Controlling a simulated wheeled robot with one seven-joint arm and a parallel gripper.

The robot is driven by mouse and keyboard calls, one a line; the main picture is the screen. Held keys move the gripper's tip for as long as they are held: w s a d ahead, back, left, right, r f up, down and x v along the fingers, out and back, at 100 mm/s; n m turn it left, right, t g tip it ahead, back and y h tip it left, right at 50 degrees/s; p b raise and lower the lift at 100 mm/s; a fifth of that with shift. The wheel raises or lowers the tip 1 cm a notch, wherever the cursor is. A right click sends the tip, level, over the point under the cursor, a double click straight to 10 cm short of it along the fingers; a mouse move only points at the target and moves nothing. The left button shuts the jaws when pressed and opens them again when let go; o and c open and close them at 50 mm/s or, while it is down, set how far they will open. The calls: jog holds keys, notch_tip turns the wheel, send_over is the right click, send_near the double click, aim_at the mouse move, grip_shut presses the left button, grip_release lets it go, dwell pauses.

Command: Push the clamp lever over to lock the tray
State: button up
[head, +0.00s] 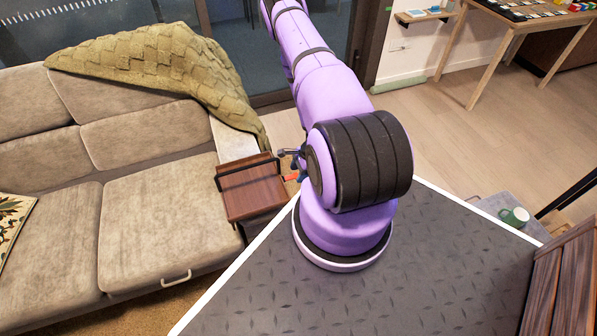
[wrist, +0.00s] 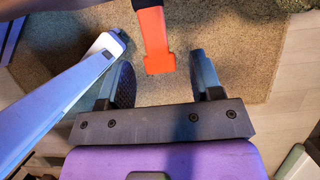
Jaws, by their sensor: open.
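The brown wooden tray (head: 250,192) with black side handles sits on the sofa's arm in the head view. The orange clamp lever (head: 291,177) sticks out at its right side. In the wrist view the lever (wrist: 154,38) hangs from the top edge, its flat end between the two fingers' lines and short of the palm. My gripper (wrist: 163,62) is open, with one finger on each side of the lever and a visible gap to both. In the head view my arm hides most of the gripper. Whether anything touches the lever in depth I cannot tell.
The grey sofa (head: 150,225) with a green knitted throw (head: 150,65) stands at left. A shaggy tan rug (wrist: 240,55) lies below the gripper. A wooden table (head: 520,22) stands far right, with open floor before it.

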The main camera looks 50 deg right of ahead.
jog(key=c, duration=0.9)
jog(key=shift+c, duration=0.2)
jog(key=shift+f, duration=0.1)
notch_tip(320, 180, down, 7)
jog(key=w+a+t+y, duration=0.1)
jog(key=a+t+y, duration=0.1)
jog(key=t+y, duration=0.5)
jog(key=shift+w+a+t+y, duration=0.25)
jog(key=shift+t+y, duration=0.15)
jog(key=shift+y, duration=2.3)
